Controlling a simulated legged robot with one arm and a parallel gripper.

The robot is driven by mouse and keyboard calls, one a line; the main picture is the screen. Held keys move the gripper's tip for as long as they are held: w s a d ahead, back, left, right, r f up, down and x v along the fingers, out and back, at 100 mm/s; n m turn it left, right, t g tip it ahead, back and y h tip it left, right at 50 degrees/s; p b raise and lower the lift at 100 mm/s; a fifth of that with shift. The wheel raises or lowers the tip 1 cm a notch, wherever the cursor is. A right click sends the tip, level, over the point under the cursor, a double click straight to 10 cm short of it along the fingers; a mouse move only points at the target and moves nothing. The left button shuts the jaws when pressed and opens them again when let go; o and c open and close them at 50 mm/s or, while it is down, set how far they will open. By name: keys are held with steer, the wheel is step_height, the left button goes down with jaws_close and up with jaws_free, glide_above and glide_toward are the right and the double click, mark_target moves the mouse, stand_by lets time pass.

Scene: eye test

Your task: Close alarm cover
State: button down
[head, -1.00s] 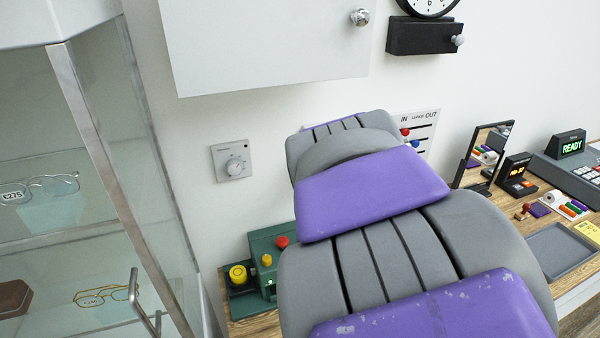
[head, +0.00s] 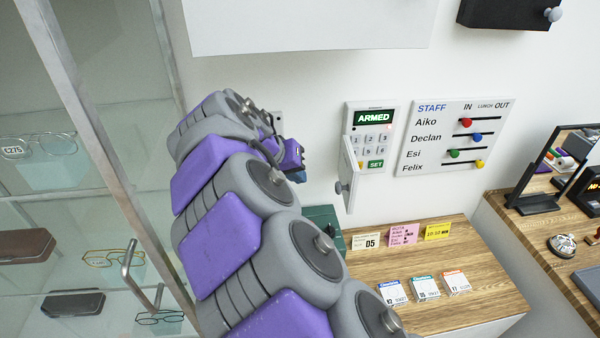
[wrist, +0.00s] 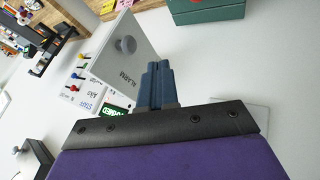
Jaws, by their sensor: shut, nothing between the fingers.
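The alarm panel (head: 385,128) is on the wall, with a green ARMED display and a keypad. Its white cover (head: 349,172) stands open, swung out from the panel's left side, with a grey knob (head: 341,188) on its outer face. In the wrist view the cover (wrist: 115,62) reads ALARM and its knob (wrist: 126,44) shows. My gripper (head: 299,176) is left of the cover, on its outer side. In the wrist view my gripper's blue fingers (wrist: 158,68) are together and empty beside the cover; I cannot tell if they touch it.
The staff board (head: 452,138) with coloured sliders is right of the panel. A wooden counter (head: 455,265) below holds notes and small cards. A green box (head: 322,215) sits below my gripper. A glass cabinet (head: 85,190) is at left, and a white cupboard (head: 300,25) hangs above.

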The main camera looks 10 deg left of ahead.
steer(key=w+d+f+b, duration=0.2)
steer(key=w+d+f, duration=0.1)
steer(key=d+f, duration=0.2)
steer(key=shift+w+d+f, duration=0.15)
steer(key=shift+w+d, duration=0.2)
steer(key=shift+d, duration=0.4)
steer(key=shift+a, duration=0.2)
steer(key=shift+s+d, duration=0.1)
steer(key=shift+d, duration=0.05)
